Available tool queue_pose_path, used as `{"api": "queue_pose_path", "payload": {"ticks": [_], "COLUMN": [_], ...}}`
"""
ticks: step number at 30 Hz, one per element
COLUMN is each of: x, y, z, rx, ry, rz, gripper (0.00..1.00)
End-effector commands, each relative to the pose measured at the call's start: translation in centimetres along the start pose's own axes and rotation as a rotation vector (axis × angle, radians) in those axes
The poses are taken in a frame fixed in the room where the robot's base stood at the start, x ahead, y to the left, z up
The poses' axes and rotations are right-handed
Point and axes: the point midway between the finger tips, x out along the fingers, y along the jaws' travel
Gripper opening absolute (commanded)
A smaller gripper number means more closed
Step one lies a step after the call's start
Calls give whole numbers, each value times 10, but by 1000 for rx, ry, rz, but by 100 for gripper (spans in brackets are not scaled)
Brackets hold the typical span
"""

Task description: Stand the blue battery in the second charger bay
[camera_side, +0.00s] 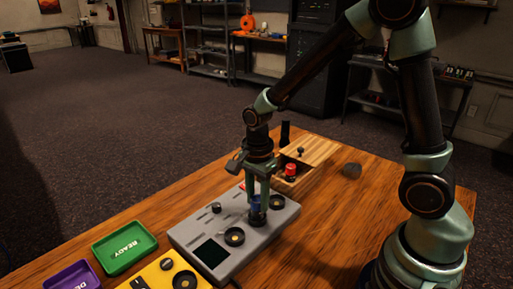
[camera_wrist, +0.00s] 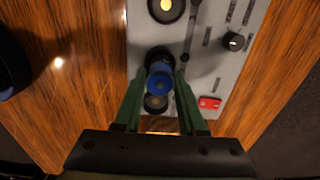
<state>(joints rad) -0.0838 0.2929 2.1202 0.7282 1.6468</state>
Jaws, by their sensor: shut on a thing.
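The blue battery (camera_side: 256,203) is upright between the fingers of my gripper (camera_side: 258,207), which is shut on it. In the wrist view the blue battery (camera_wrist: 160,84) shows its round end between the two green fingers of my gripper (camera_wrist: 158,76). It is at the middle round black bay (camera_wrist: 158,55) of the grey charger (camera_side: 193,233). Whether its lower end is inside that bay or just above it I cannot tell. The near bay (camera_side: 235,237) and the far bay (camera_side: 278,202) show no battery standing in them.
A green READY tray (camera_side: 124,248), a purple tray (camera_side: 72,276) and a yellow panel (camera_side: 163,276) lie left and front. Behind the charger are a wooden box (camera_side: 318,149) with a red-topped thing (camera_side: 291,170) and a dark cylinder (camera_side: 285,133). The table right of the charger is mostly clear.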

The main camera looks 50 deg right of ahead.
Motion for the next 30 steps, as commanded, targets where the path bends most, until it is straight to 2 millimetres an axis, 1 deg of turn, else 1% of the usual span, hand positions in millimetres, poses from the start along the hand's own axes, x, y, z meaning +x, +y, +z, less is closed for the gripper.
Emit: {"api": "queue_pose_path", "payload": {"ticks": [11,30], "x": [0,11], "y": [0,0], "z": [0,0], "rx": [0,0], "ry": [0,0], "rz": [-1,0], "gripper": [0,0]}}
